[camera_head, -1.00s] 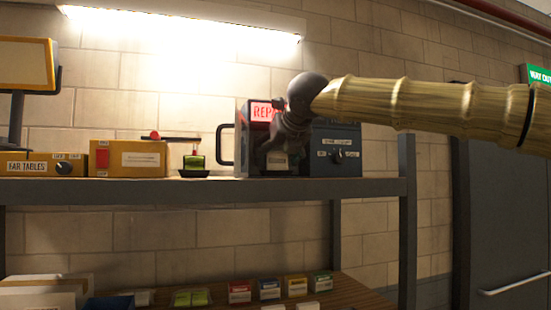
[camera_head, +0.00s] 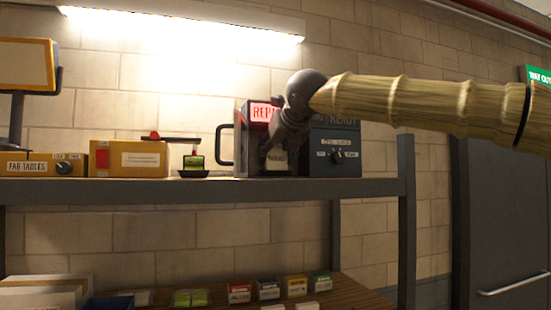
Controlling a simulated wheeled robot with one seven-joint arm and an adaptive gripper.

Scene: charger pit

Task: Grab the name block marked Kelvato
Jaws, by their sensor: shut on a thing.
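My gripper (camera_head: 277,148) is in front of the machine with the red lit sign on the shelf, pointing down. It is shut on a small pale name block (camera_head: 277,162) with dark lettering. The lettering is too small to read surely, but could be Kelvato. The block is upright and close in front of the machine. I cannot tell whether its lower edge touches the shelf. The fingers hide the block's upper part.
The grey shelf (camera_head: 200,191) carries a machine with a red lit sign (camera_head: 262,112), a dark blue box with a knob (camera_head: 334,155), a small green item on a black tray (camera_head: 194,163) and yellow boxes (camera_head: 128,158). Several coloured, labelled blocks (camera_head: 268,289) stand on the wooden surface below.

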